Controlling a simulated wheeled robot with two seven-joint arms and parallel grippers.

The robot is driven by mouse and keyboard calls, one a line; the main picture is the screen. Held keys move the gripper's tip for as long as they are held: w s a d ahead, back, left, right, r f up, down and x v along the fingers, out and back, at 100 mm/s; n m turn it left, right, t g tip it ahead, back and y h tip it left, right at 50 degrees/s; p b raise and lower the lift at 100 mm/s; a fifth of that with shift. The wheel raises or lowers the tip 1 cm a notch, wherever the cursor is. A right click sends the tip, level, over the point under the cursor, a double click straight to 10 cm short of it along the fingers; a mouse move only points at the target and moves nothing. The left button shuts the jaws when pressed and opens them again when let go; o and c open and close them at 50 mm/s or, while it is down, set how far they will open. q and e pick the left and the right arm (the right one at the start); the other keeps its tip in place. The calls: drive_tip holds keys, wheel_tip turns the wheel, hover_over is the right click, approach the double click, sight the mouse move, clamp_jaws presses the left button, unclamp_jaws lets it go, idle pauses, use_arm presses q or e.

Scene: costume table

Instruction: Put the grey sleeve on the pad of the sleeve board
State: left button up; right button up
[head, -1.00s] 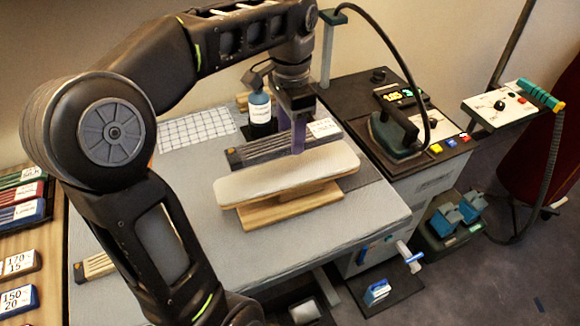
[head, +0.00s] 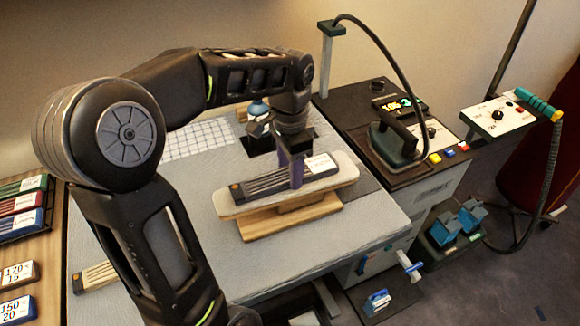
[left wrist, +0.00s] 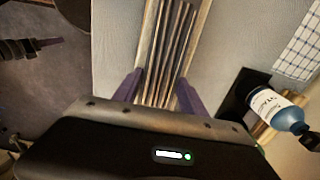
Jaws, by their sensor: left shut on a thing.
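The grey sleeve (head: 262,185), a flat pleated piece with a white label at its right end, lies lengthwise along the pad of the sleeve board (head: 345,180). It is over the pad, very close to or on it; I cannot tell whether it touches. The pad's pale rim shows around it, above a wooden base (head: 270,224). My left gripper (head: 296,181) points down and is shut on the sleeve near its middle. In the left wrist view the purple fingers (left wrist: 157,92) stand either side of the grey pleats (left wrist: 168,50).
An iron (head: 396,143) rests on the dark station at the right, its cord arching above. Another labelled bundle (head: 92,277) is partly hidden by my arm. The grey table top is clear in front.

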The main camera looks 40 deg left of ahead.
use_arm(q)
drive_tip(key=shift+f, duration=0.2)
drive_tip(key=o, duration=1.4)
drive_tip(key=shift+r, duration=0.1)
drive_tip(key=shift+r, duration=0.1)
drive_tip(key=shift+r, duration=0.2)
wheel_tip(320, 180, up, 6)
drive_tip(key=shift+w+f, duration=0.1)
drive_tip(key=shift+f, duration=0.1)
wheel_tip(320, 180, up, 6)
drive_tip(key=p, duration=0.4)
